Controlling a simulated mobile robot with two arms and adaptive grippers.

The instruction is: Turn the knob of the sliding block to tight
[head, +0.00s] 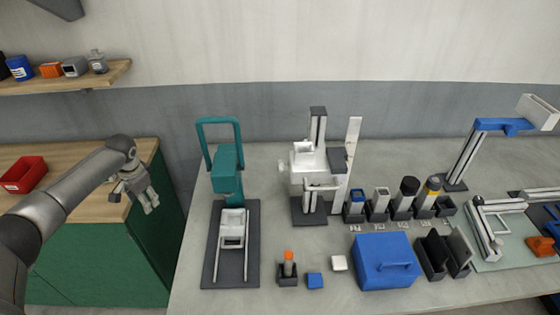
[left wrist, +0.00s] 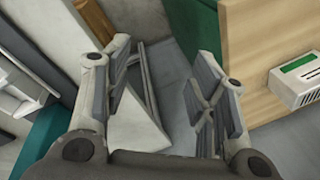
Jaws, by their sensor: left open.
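A white device (head: 307,167) with an upright column stands on a dark base near the middle of the table. A block sits on its column, and a small light knob-like part (head: 282,165) sticks out on its left side. I cannot tell how that part is turned. My left gripper (head: 146,198) is open and empty, well to the left of the device, above the gap by the green cabinet. In the left wrist view its two fingers (left wrist: 165,75) stand apart with nothing between them. My right gripper is not in view.
A teal stand (head: 226,170) is between my left gripper and the white device. A blue box (head: 385,262), small cubes and several dark holders are at the front and right. A red bin (head: 24,174) sits on the wooden cabinet top. Some front table surface is clear.

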